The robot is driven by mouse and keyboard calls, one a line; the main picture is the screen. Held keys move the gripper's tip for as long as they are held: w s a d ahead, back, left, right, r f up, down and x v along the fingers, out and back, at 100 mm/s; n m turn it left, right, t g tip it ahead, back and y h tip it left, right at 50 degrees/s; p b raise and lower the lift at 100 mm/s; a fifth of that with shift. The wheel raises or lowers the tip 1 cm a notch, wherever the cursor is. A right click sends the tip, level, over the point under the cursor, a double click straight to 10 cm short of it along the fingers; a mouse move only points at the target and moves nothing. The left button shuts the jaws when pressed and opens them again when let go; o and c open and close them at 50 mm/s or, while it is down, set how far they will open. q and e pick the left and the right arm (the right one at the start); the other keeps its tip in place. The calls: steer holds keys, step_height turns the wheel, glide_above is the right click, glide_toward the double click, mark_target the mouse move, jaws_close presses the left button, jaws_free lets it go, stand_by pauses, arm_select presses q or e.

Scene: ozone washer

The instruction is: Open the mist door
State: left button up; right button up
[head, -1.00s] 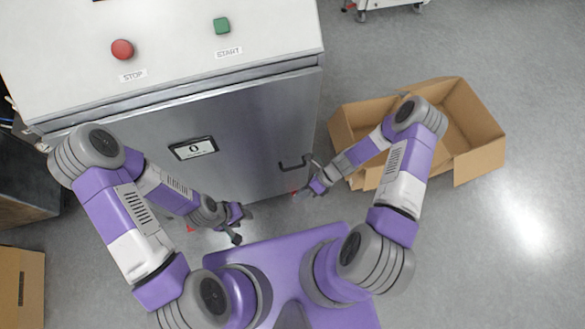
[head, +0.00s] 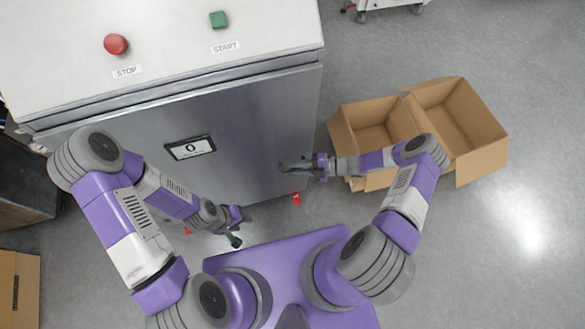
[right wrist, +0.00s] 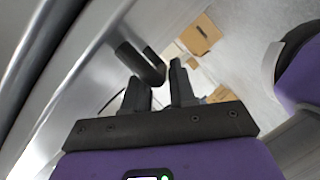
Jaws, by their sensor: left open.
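The mist door (head: 255,125) is the grey metal front panel of the washer and looks shut. Its dark bar handle (right wrist: 138,62) sits near the door's right edge; in the head view my right gripper (head: 293,165) largely covers it. In the right wrist view my right gripper (right wrist: 159,82) has its fingers apart, with the handle's near end just beyond and between the fingertips. I cannot tell whether they touch. My left gripper (head: 238,227) is open and empty, low in front of the door's lower part.
The washer top carries a red STOP button (head: 116,44) and a green START button (head: 218,19). Open cardboard boxes (head: 480,165) stand on the floor to the right, close to my right arm. Another box (head: 18,290) is at lower left. Floor at far right is clear.

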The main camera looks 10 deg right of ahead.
steer(key=shift+x, duration=1.15)
jaws_close()
steer(key=shift+s, duration=0.15)
